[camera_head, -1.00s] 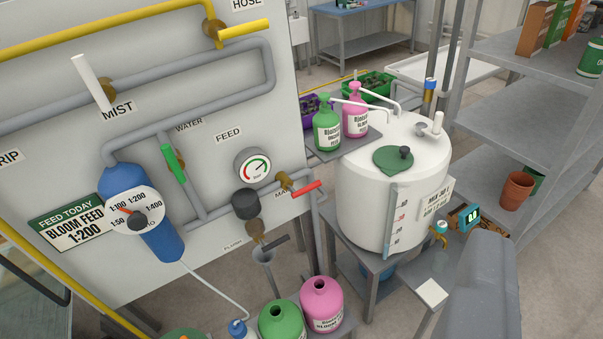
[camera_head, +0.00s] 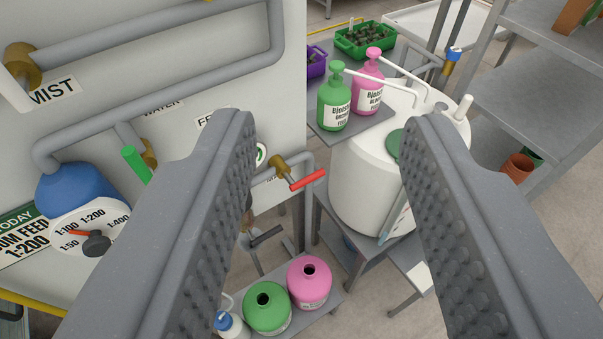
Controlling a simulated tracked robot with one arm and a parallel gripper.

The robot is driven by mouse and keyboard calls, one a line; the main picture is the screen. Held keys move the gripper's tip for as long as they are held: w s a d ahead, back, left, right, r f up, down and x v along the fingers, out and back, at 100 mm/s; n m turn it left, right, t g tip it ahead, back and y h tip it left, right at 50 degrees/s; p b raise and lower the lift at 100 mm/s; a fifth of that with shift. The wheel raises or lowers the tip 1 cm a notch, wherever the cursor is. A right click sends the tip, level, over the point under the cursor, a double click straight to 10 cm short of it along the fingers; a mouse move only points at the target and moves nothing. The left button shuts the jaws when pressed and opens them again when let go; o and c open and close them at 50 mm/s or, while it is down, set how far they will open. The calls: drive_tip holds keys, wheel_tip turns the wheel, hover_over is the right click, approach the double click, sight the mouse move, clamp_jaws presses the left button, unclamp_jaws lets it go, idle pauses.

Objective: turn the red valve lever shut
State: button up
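The red valve lever (camera_head: 309,180) sticks out to the right from a brass valve body (camera_head: 281,167) on the grey pipe at the panel's right edge. It lies roughly level, tilted slightly up to the right. My gripper (camera_head: 327,125) is open, its two grey studded fingers wide apart. In the picture the lever shows between the fingers, beyond them, and nothing is between the pads. The left finger hides the pressure gauge almost wholly and part of the pipework.
A white tank (camera_head: 365,180) stands right of the lever. Green (camera_head: 334,104) and pink (camera_head: 368,84) pump bottles stand on a shelf behind. Below are an open green jug (camera_head: 267,306) and a pink jug (camera_head: 309,282). A black lever (camera_head: 266,236) and a green lever (camera_head: 136,163) are nearby.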

sight(310, 178)
drive_tip(key=w+a+f+m+t+y, duration=0.15)
drive_tip(key=w+f+m, duration=0.25)
drive_tip(key=w+f, duration=0.7)
drive_tip(key=w+a+f+m+y, duration=0.2)
drive_tip(key=w+f+m, duration=0.1)
drive_tip(key=w+f, duration=0.75)
drive_tip(key=w+f+m+h, duration=0.25)
drive_tip(key=f+m, duration=0.35)
drive_tip(key=f, duration=0.9)
drive_tip(key=w+f+m+h, duration=0.1)
drive_tip(key=f+m+h, duration=0.35)
drive_tip(key=f, duration=0.95)
drive_tip(key=shift+m+g+y, duration=0.35)
drive_tip(key=shift+m, duration=0.1)
drive_tip(key=shift+f+x, duration=0.2)
drive_tip(key=shift+x, duration=6.7)
drive_tip(key=shift+d, duration=0.1)
